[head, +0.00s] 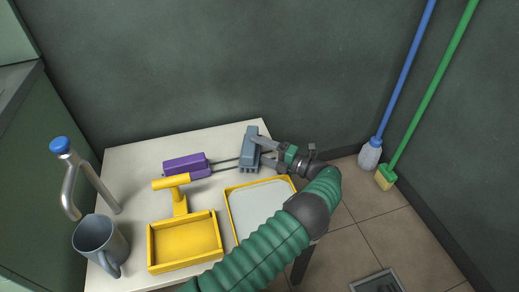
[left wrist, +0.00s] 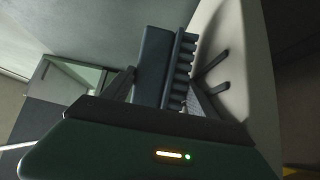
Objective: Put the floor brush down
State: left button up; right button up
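My left gripper (head: 264,152) is at the back right of the white table, at a blue-grey block (head: 248,147). In the left wrist view this block (left wrist: 154,66) has a row of bristle-like teeth along its right side, so it looks like the brush. My fingers are spread apart, one on each side of it. Firm contact cannot be made out, and neither can whether the block rests on the table. A long-handled green broom (head: 385,178) stands upright in the right corner, away from my gripper. My right gripper is in neither view.
A blue-handled mop (head: 370,155) stands beside the broom.

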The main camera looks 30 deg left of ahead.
pick_arm(q)
jog(key=shift+s+f, duration=0.1)
jog(key=shift+f, duration=0.2)
jog(key=shift+r, duration=0.3)
jog(key=d+p, duration=0.1)
jog(key=d, duration=0.1)
jog(key=d+p, duration=0.1)
jog(key=d, duration=0.1)
jog(key=d+r+p, duration=0.1)
jog(key=d, duration=0.1)
jog(key=shift+w, duration=0.35)
jog(key=d, duration=0.2)
jog(key=d+p, duration=0.1)
jog(key=d, duration=0.2)
jog(key=shift+w+f, duration=0.2)
jog(key=shift+d, duration=0.55)
